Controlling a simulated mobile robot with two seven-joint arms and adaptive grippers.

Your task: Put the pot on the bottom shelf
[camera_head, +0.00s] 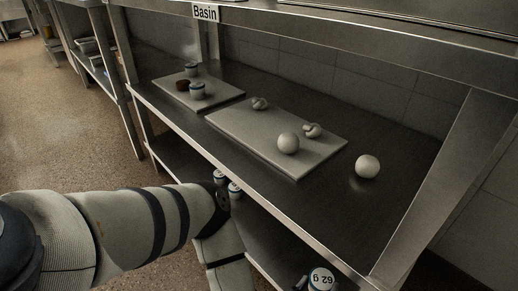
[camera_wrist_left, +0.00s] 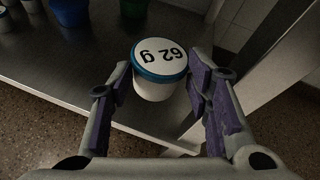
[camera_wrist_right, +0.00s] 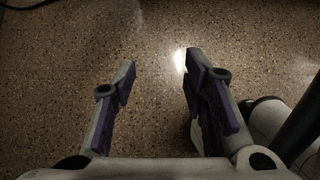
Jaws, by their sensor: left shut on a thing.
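The pot (camera_wrist_left: 158,85) is a small white tub with a blue-rimmed white lid marked "62 g". It sits between the fingers of my left gripper (camera_wrist_left: 158,82), which is shut on it. In the head view the pot (camera_head: 321,281) shows at the bottom edge, in front of the shelf unit and below the middle shelf's front edge. The bottom shelf (camera_wrist_left: 65,72) lies under and behind the pot in the left wrist view; whether they touch I cannot tell. My right gripper (camera_wrist_right: 158,65) is open and empty above the floor.
Blue (camera_wrist_left: 70,12) and green (camera_wrist_left: 133,8) containers stand farther back on the bottom shelf. The middle shelf (camera_head: 290,190) holds boards with jars and several pale rounded items, plus a loose white ball (camera_head: 367,167). A metal leg stands right of the pot.

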